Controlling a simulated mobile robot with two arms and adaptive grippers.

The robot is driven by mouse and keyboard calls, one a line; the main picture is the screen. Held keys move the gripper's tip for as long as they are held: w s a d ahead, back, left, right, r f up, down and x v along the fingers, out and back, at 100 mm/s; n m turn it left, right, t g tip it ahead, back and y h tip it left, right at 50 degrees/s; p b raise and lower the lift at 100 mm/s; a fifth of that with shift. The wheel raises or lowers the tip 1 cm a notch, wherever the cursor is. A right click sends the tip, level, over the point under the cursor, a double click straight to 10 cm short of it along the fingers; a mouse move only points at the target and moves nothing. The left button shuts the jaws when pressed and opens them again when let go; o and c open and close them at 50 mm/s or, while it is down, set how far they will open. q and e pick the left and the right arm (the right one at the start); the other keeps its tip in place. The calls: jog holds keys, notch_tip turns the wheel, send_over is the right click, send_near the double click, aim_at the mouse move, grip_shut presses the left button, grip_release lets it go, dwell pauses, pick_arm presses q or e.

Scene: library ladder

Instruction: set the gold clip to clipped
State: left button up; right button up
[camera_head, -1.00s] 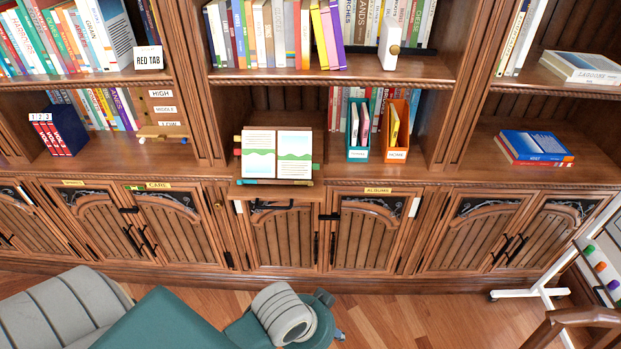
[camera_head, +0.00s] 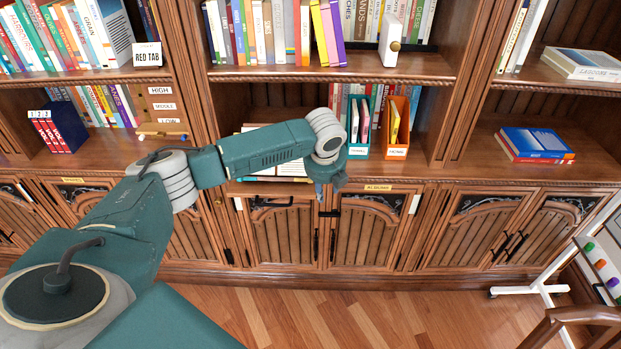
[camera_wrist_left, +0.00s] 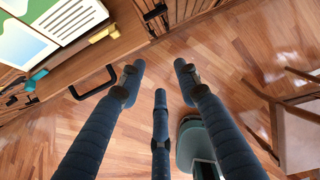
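A small gold-yellow piece (camera_wrist_left: 104,35) sits at the edge of the open book (camera_wrist_left: 75,18) in the left wrist view. It may be the gold clip; I cannot tell whether it is clipped. In the head view my left forearm and wrist hide most of the book. My left gripper (camera_head: 326,188) hangs in front of the shelf edge, right of the book. In the left wrist view its three dark fingers (camera_wrist_left: 158,78) are spread apart with nothing between them. The gold-yellow piece lies beyond the fingertips, toward the upper left. My right gripper is out of view.
A black handle (camera_wrist_left: 93,82) projects below the book, close to the left finger. A teal bin (camera_head: 359,148) and an orange bin (camera_head: 397,150) stand right of my wrist. Cabinet doors (camera_head: 362,235) lie below; the wooden floor (camera_head: 400,315) in front is clear.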

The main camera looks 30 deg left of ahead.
pick_arm(q)
send_near(310, 182)
jog(key=shift+m+y, duration=0.4)
jog(key=p+x, duration=0.1)
jog(key=x, duration=0.2)
jog(key=p+x, duration=0.1)
jog(key=x, duration=0.3)
jog(key=shift+w+d+r, duration=0.1)
jog(key=shift+w+d, duration=0.1)
jog(key=shift+x, duration=0.8)
